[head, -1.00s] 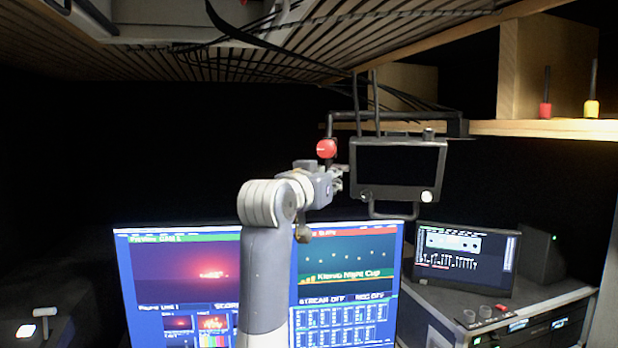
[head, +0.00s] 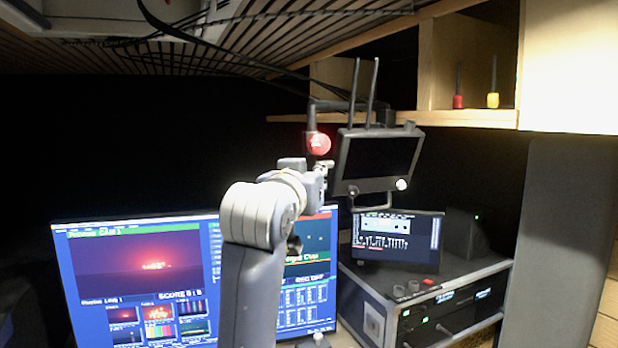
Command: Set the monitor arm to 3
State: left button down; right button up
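The monitor looks slightly tilted. My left gripper (head: 325,171) is at the monitor's left edge, just below the red knob. Its fingertips are small and partly lost against the monitor, so contact and finger opening are unclear. No number marking is readable. My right gripper is not visible.
A large screen (head: 140,260) stands behind my arm. A smaller screen (head: 398,240) stands on a rack case (head: 375,282) at right. Cables hang from the slatted ceiling.

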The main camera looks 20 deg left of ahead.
pick_arm(q)
jog(key=shift+a+f, duration=0.1)
jog(key=shift+f, duration=0.05)
jog(key=c, duration=1.6)
grip_release()
jog(key=shift+s+a, duration=0.1)
jog(key=shift+s, duration=0.05)
jog(key=shift+c, duration=0.2)
jog(key=shift+s+a+r, duration=0.15)
jog(key=shift+s+r, duration=0.05)
jog(key=shift+s, duration=0.05)
jog(key=shift+w, duration=0.1)
jog(key=s, duration=1.2)
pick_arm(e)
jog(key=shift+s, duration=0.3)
